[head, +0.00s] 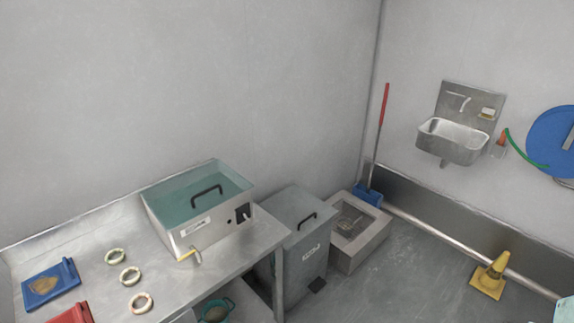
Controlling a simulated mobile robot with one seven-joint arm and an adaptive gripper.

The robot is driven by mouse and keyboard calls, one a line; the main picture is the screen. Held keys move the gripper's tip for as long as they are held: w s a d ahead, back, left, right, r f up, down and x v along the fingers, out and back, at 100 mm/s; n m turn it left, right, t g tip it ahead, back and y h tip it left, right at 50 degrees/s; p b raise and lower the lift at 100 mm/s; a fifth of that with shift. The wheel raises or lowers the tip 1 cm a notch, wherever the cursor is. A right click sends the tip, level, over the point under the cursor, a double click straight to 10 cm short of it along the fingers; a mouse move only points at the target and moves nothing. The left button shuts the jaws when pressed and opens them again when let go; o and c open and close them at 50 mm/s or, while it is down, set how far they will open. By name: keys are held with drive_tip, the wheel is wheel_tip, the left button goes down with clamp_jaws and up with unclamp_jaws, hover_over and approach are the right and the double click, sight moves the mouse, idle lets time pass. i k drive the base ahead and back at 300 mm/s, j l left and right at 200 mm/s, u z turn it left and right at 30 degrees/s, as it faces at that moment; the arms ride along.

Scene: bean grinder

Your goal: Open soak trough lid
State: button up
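A steel trough (191,238) stands on the steel table, with a label, a dark control panel and a small tap with a yellowish handle on its front. I take it to be the soak trough. Its see-through teal lid (172,203) lies flat over the top and looks shut. A black bar handle (207,190) stands up from the middle of the lid. The inside cannot be made out clearly. My gripper is not in view, and nothing is seen touching the lid.
The steel table (188,284) holds three pale rings, a blue scoop-like item (62,277) and a red one (70,314). A grey lidded bin (303,262) stands right of the table, beside a low basin (366,247). A yellow floor item (489,278) stands at right; mid-floor is clear.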

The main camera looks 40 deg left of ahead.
sight(221, 191)
drive_tip(key=u, duration=2.75)
drive_tip(key=i+l+z, duration=0.1)
drive_tip(key=i+z, duration=0.6)
drive_tip(key=i, duration=0.15)
